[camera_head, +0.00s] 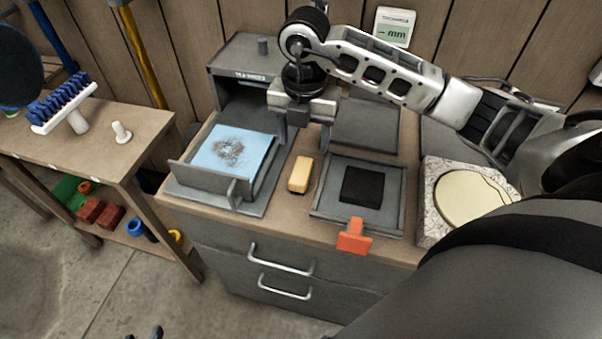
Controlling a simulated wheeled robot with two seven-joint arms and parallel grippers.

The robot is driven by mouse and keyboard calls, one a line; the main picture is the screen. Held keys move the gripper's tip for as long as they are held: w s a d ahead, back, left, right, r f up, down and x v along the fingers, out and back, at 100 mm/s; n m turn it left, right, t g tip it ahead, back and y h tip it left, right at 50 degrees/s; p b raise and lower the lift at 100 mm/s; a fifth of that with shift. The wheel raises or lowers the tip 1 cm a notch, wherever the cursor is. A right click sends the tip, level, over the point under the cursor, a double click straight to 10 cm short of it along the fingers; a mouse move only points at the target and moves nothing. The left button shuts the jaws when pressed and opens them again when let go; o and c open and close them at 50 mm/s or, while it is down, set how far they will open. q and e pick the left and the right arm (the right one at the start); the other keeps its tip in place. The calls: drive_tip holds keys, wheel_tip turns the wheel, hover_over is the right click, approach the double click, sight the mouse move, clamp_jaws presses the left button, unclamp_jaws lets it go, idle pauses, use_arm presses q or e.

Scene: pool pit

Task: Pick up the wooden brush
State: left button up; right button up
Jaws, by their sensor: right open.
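A small tan block with a dark lower edge, which looks like the wooden brush (301,173), lies on the wooden counter top between the drawer with the blue sheet and the grey tray. My right gripper (304,115) is open, above and behind the brush, in front of the grey box unit. It is apart from the brush, and nothing shows between its fingers. My left gripper is not in view.
A grey drawer with a blue, dirt-marked sheet (232,150) stands left of the brush. A grey tray (322,203) with a black pad and an orange clip (354,236) is on the right. A stone block with a cream disc (470,197) sits further right.

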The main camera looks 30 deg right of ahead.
sight(301, 169)
drive_tip(key=f, duration=0.8)
drive_tip(key=shift+w+a+f+p, duration=0.1)
drive_tip(key=shift+a+f+p, duration=0.15)
drive_tip(key=shift+f+p, duration=0.1)
drive_tip(key=c, duration=1.1)
